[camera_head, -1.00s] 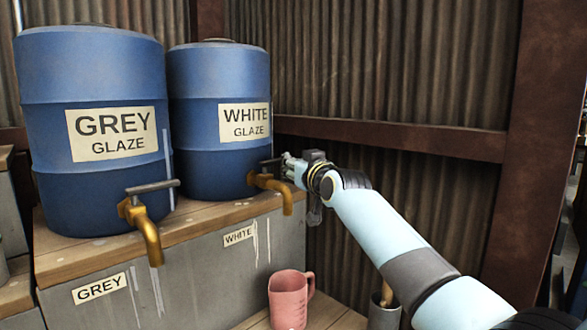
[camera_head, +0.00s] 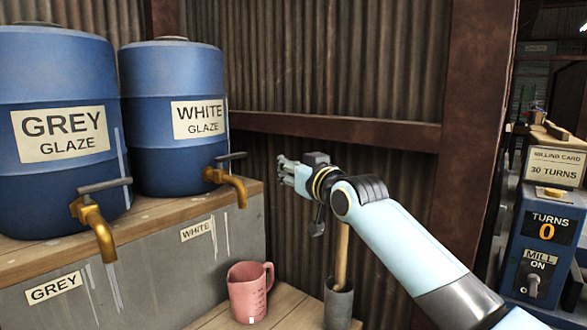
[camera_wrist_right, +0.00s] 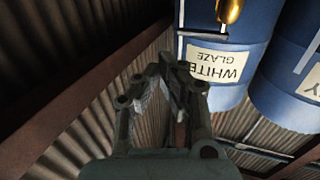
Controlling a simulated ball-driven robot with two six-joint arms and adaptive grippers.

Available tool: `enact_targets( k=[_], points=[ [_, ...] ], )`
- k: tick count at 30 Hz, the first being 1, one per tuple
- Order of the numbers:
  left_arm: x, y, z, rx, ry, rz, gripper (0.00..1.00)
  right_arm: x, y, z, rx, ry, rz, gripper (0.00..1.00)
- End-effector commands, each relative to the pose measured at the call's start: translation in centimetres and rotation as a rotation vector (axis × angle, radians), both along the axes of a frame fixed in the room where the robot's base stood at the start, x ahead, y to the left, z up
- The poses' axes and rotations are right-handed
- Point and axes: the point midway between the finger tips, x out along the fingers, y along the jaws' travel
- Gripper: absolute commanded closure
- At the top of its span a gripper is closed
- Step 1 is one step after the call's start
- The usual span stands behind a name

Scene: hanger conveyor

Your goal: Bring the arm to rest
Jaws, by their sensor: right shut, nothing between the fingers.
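My right gripper (camera_head: 283,171) is shut and empty, held in the air to the right of the white glaze barrel's brass tap (camera_head: 228,184), apart from it. In the right wrist view the gripper's fingers (camera_wrist_right: 168,75) are together with nothing between them. My right arm (camera_head: 400,245) reaches in from the lower right. My left gripper is not in view.
The white glaze barrel (camera_head: 170,135) and grey glaze barrel (camera_head: 55,175) stand on a wooden-topped bench (camera_head: 150,215). A pink jug (camera_head: 247,296) and a grey cylinder (camera_head: 338,305) stand below.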

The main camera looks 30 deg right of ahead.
Motion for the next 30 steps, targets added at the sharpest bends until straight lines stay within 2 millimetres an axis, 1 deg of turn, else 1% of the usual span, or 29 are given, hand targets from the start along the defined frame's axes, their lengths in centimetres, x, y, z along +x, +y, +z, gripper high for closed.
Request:
enact_targets(
  k=[1,3,10,12,14,17,18,20,21,23,24,26,27,30],
  points=[
    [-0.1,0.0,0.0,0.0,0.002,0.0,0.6,-0.5,-0.3,0.0,-0.003,0.001,0.0,1.0],
    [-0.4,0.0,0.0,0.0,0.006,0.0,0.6,-1.0,-0.4,0.0,-0.001,0.0,0.0,1.0],
    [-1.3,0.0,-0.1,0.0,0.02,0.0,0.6,-1.5,-0.5,-0.2,-0.001,0.007,0.001,1.0],
    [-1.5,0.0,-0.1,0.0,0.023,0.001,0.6,-2.2,-0.1,-1.3,-0.007,0.041,0.004,1.0],
    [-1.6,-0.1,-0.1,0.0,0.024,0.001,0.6,-3.6,0.4,-3.2,-0.014,0.1,0.009,1.0],
    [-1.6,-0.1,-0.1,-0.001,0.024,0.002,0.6,-7.8,1.6,-7.9,-0.039,0.266,0.018,1.0],
    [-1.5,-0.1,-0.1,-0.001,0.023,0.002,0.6,-10.2,2.1,-10.0,-0.052,0.348,0.021,1.0],
    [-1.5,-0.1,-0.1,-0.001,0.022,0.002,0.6,-14.2,2.7,-13.0,-0.071,0.479,0.023,1.0],
    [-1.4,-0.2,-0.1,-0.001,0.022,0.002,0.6,-16.9,3.0,-14.7,-0.083,0.561,0.021,1.0],
    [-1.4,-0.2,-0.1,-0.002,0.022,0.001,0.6,-20.5,3.3,-16.5,-0.098,0.669,0.017,1.0],
    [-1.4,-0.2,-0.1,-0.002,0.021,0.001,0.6,-22.7,3.4,-17.5,-0.104,0.731,0.014,1.0],
    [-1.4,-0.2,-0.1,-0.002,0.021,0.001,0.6,-25.6,3.5,-18.5,-0.116,0.812,0.008,1.0],
    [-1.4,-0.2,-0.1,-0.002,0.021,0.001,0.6,-27.3,3.5,-19.0,-0.121,0.859,0.005,1.0],
    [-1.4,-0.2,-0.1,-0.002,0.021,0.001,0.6,-31.2,3.5,-19.9,-0.131,0.962,-0.005,1.0]
  ],
)
